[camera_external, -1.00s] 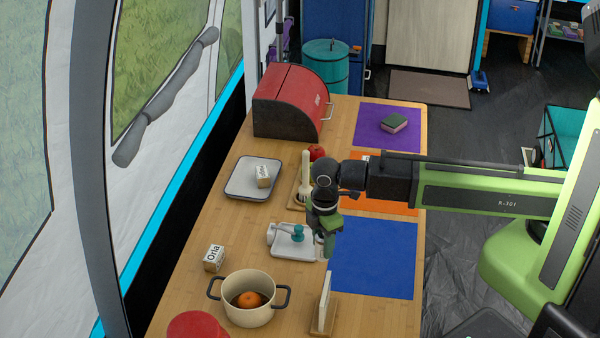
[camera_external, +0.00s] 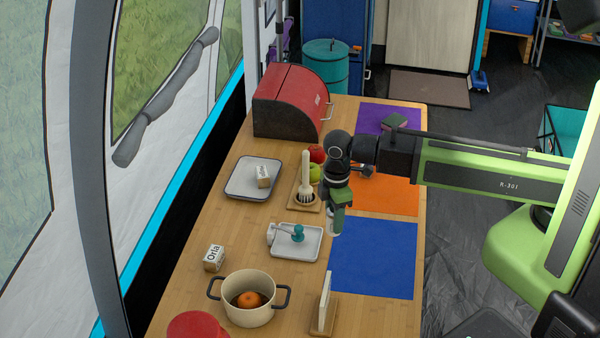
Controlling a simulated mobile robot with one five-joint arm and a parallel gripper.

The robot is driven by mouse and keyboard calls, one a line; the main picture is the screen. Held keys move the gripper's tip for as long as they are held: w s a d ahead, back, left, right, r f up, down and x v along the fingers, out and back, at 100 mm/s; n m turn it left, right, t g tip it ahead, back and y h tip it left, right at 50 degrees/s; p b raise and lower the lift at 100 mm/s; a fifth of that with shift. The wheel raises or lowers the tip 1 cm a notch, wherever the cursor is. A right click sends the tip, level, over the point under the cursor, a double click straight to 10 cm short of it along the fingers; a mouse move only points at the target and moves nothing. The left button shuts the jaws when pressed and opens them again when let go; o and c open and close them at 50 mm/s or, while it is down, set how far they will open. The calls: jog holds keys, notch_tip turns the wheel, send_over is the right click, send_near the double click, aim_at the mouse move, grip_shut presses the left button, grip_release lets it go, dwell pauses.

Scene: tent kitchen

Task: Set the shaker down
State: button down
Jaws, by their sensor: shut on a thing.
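My gripper (camera_external: 337,207) points down above the counter, near the top left corner of the blue mat (camera_external: 374,260). It is shut on a small pale thing (camera_external: 333,222), apparently the shaker, mostly hidden by the fingers. I cannot tell whether its bottom touches the surface. To the left, a light tray (camera_external: 292,254) bears a white and teal object.
A brush in a wooden holder (camera_external: 303,204), a green apple (camera_external: 315,173) and a red apple (camera_external: 317,153) stand close to the left of my arm. An orange mat (camera_external: 398,195) lies beneath my arm. A pot (camera_external: 248,313) and upright holder (camera_external: 323,318) are nearer. The blue mat is clear.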

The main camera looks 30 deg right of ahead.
jog(key=w+d+m, duration=0.5)
jog(key=w+d, duration=0.5)
jog(key=w, duration=0.3)
jog(key=w+d+m, duration=0.5)
jog(key=w+d, duration=0.5)
jog(key=w, duration=0.3)
jog(key=w+d+m, duration=0.2)
jog(key=d+m, duration=0.1)
jog(key=d, duration=1.4)
jog(key=w+d+m, duration=0.2)
jog(key=d, duration=1.5)
jog(key=w+a+f+b, duration=0.2)
jog(key=a, duration=0.1)
jog(key=w+a+f+b, duration=0.4)
jog(key=a, duration=0.1)
jog(key=shift+w+a+f+b, duration=0.35)
jog(key=shift+f+b, duration=0.05)
jog(key=shift+w+a, duration=0.1)
jog(key=shift+a, duration=0.2)
notch_tip(320, 180, down, 4)
jog(key=b, duration=0.4)
jog(key=shift+f, duration=0.2)
jog(key=shift+r, duration=0.25)
jog(key=shift+f, duration=0.2)
jog(key=c, duration=0.9)
grip_release()
jog(key=shift+o, duration=0.2)
